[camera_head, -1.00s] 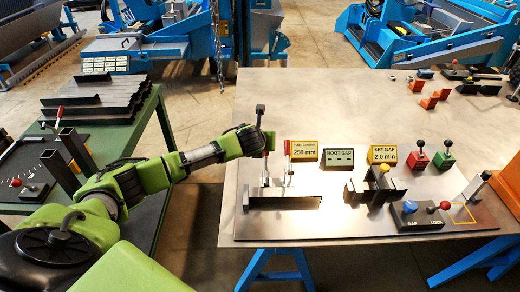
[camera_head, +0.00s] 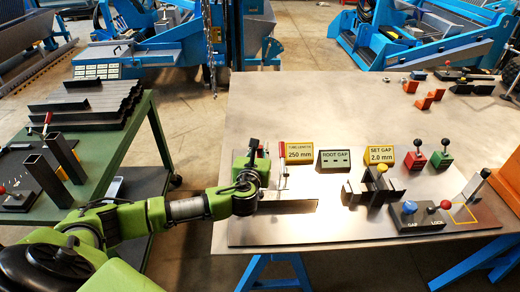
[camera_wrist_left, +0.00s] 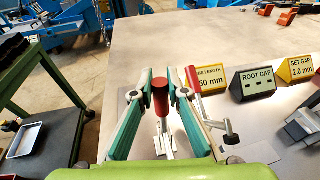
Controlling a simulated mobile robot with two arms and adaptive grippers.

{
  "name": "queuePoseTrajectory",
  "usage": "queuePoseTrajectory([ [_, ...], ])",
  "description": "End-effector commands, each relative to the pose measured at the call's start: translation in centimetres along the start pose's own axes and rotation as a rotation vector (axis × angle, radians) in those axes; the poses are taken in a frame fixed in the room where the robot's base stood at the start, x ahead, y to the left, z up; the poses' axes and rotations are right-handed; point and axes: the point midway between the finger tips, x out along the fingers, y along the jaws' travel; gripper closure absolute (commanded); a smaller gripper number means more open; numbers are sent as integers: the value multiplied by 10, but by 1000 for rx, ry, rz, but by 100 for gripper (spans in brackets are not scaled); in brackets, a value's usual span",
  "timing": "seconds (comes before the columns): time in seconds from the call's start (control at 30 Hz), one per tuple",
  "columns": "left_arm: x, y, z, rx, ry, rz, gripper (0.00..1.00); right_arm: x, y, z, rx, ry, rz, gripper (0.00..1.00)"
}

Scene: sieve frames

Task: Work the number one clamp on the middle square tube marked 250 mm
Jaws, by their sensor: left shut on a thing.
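My left gripper (camera_head: 253,152) is over the left end of the fixture; in the left wrist view its fingers (camera_wrist_left: 160,90) are shut around the red handle (camera_wrist_left: 160,97) of the left toggle clamp. A second clamp, with a red lever (camera_wrist_left: 195,82), stands just right of it, apart from the fingers; its lever also shows in the head view (camera_head: 282,152). The yellow sign (camera_head: 298,153) reads TUBE LENGTH 250 mm. A dark bar (camera_head: 295,206) lies in front of the clamps; its left part is hidden by my arm. My right gripper is not in view.
The ROOT GAP sign (camera_head: 335,160) and SET GAP 2.0 mm sign (camera_head: 381,154) stand to the right. A panel (camera_head: 420,220) with blue and red knobs is at front right. Square tubes (camera_head: 45,180) stand on the green side table. The table's back middle is clear.

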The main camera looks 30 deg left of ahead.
Motion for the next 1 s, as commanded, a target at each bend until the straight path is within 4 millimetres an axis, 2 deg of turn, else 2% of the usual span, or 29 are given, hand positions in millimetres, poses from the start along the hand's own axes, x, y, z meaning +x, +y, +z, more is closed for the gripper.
queuePoseTrajectory([
  [0.27,0,0,0,1,-2,-1,100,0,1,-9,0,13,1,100],
  [0.3,0,0,0,1,-1,-1,84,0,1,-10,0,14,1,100],
  [0.37,0,0,0,1,-1,-1,68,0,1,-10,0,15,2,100],
  [0.77,-4,-1,-1,0,1,-1,68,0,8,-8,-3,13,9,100],
  [0.87,-14,-1,-1,0,1,-3,68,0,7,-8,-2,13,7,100],
  [1.0,-40,-1,-2,0,4,-4,68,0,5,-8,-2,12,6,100],
])
